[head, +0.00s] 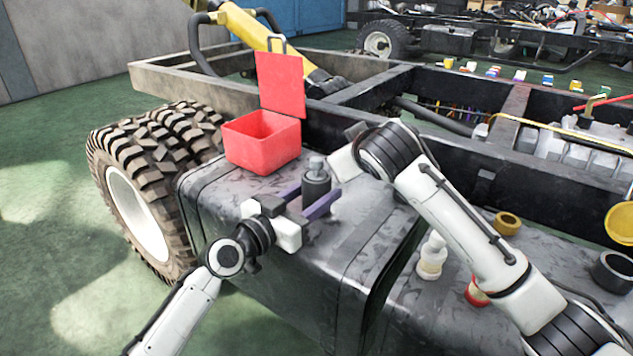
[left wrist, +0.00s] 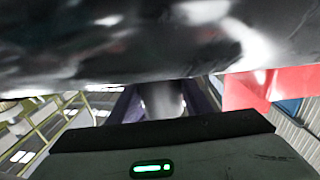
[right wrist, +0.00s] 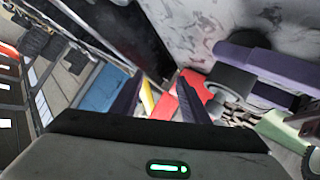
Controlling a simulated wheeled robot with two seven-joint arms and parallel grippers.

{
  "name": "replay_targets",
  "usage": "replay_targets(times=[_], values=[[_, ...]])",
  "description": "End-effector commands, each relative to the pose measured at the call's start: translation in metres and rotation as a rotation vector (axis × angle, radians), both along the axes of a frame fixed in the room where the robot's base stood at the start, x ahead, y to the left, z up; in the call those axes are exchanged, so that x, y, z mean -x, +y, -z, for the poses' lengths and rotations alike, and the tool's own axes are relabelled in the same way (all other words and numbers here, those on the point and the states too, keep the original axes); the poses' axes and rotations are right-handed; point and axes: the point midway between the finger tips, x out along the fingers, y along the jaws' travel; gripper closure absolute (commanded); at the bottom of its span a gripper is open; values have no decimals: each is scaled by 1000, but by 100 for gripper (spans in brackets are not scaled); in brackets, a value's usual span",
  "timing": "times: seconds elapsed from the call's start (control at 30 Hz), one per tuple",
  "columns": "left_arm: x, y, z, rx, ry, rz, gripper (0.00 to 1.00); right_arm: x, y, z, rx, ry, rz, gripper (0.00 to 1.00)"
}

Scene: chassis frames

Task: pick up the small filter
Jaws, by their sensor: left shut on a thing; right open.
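The small filter (head: 316,181) is a dark grey upright cylinder with a narrower top, over the left part of the grey tank (head: 365,255). My left gripper (head: 312,198) is shut on it, with one purple finger on each side. It also shows between the fingers in the left wrist view (left wrist: 160,100) and as a grey cylinder in the right wrist view (right wrist: 232,80). I cannot tell whether its base touches the tank. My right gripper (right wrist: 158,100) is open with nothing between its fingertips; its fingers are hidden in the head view.
An open red box (head: 262,142) with its lid up stands behind the filter. A white bottle-shaped part (head: 432,257), a yellow ring (head: 507,223) and a dark cup (head: 612,272) are at right. My right arm crosses above the tank. The chassis frame (head: 440,130) runs behind.

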Motion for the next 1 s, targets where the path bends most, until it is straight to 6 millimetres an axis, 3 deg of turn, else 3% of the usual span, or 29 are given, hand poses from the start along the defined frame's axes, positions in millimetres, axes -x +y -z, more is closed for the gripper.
replay_targets(times=[0.17,0.47,0.53,0.6,0.8,0.87,1.0], values=[[0,0,1,-1,1,-1,83,23,-6,-16,-55,-265,58,58],[0,0,1,-1,1,0,83,97,-23,-67,-132,-667,108,58],[0,0,1,-1,1,0,83,116,-12,-59,-202,-670,106,58],[0,0,1,-1,1,0,83,130,11,-36,-316,-593,104,58],[0,0,1,-1,2,0,83,151,51,5,-502,-427,114,58],[0,0,1,-1,2,0,83,150,56,9,-522,-407,116,58],[0,0,1,-1,1,0,83,129,60,11,-527,-400,117,58]])
